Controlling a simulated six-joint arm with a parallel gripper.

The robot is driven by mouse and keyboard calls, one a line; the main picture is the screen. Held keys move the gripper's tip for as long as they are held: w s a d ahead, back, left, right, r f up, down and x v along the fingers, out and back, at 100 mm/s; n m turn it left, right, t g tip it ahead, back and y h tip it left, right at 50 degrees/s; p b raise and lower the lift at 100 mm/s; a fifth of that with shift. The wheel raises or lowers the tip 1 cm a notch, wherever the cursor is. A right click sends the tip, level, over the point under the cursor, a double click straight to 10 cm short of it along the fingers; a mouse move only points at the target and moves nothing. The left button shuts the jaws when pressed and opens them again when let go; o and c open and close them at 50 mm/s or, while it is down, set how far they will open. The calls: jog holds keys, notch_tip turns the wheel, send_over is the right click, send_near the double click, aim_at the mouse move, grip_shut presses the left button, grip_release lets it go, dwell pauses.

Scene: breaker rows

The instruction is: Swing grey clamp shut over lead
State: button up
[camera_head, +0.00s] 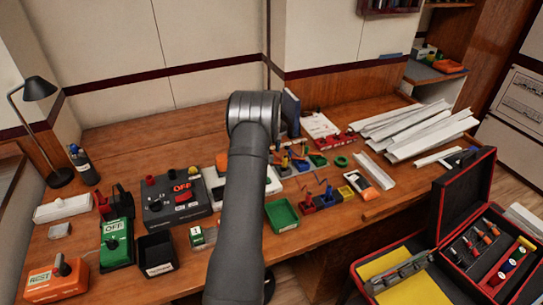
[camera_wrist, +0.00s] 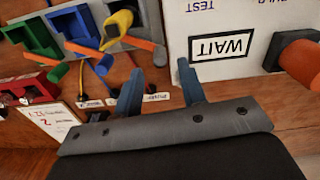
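My gripper (camera_wrist: 160,88) shows in the wrist view with its two blue-grey fingers apart and nothing between them. A grey piece (camera_wrist: 155,22) stands beside the yellow part (camera_wrist: 115,24) at the top of the wrist view. It may be the grey clamp, but I cannot tell for certain or see its angle. An orange lead (camera_wrist: 140,43) runs under the yellow part toward the grey piece, just beyond my fingertips. Blue (camera_wrist: 85,22) and green (camera_wrist: 36,38) parts stand farther left in the same row. In the head view my arm hides the gripper.
A white panel marked WAIT (camera_wrist: 222,46) with an orange knob (camera_wrist: 300,60) stands right of my fingers. A red block (camera_wrist: 36,84) lies to the left. In the head view, a green tray (camera_head: 281,215), a dark box (camera_head: 157,254) and white trunking (camera_head: 415,128) occupy the bench.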

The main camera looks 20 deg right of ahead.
jog(key=shift+f, duration=1.9)
grip_shut()
jog(key=m, duration=0.2)
jog(key=w+d+m, duration=0.1)
jog(key=m, duration=0.2)
jog(key=shift+w+d+m, duration=0.15)
jog(key=shift+w+m, duration=0.05)
jog(key=shift+m, duration=0.1)
jog(key=m, duration=0.1)
jog(key=d+m, duration=0.1)
jog(key=m, duration=0.1)
jog(key=shift+w, duration=0.2)
jog(key=shift+w+d+m, duration=0.1)
jog(key=shift+d+m, duration=0.2)
jog(key=shift+m, duration=0.55)
jog(key=shift+d+m, duration=0.25)
jog(key=shift+m, duration=0.6)
